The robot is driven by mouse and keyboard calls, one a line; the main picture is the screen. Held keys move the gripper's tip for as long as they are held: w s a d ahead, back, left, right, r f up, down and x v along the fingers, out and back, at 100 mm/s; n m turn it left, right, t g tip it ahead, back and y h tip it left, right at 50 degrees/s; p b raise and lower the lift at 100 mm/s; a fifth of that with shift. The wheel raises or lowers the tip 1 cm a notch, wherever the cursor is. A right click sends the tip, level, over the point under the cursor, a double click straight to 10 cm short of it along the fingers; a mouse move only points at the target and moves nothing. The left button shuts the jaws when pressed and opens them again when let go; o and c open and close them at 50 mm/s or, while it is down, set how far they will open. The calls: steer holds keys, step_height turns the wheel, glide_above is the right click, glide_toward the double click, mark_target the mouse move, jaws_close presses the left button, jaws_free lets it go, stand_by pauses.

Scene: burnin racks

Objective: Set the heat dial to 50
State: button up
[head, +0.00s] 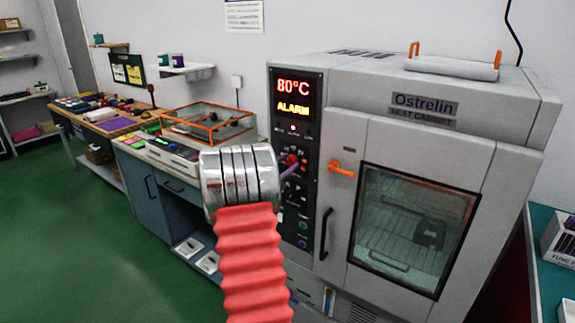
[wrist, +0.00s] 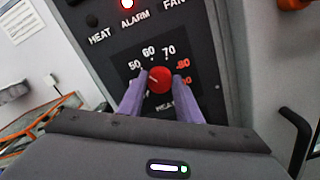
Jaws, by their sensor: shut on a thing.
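The heat dial is a red round knob (wrist: 159,79) on the dark control panel, with 50, 60, 70 and a red 80 printed around it. A faint pale mark on the knob appears to point left, toward the 50 side; its exact setting is hard to read. My gripper (wrist: 160,84) has its two purple fingers shut on the knob, one on each side. In the head view, the red knob (head: 292,159) is partly hidden by my gripper (head: 290,168). The cabinet display (head: 293,94) reads 80°C and ALARM.
The grey heat cabinet (head: 481,95) has an orange latch (head: 341,168), a dark door handle (head: 325,233) and a closed glass door (head: 415,228). A red alarm lamp (wrist: 127,3) is lit above the dial. A bench with an orange-framed case (head: 207,123) stands left.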

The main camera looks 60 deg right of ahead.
steer(key=shift+a+f+n, duration=0.1)
steer(key=shift+f+n, duration=0.35)
steer(key=shift+n, duration=0.45)
steer(key=o, duration=1)
steer(key=shift+r, duration=0.3)
steer(key=shift+o, duration=0.2)
steer(key=w+a, duration=0.2)
steer(key=a, duration=1.1)
steer(key=shift+a, duration=0.25)
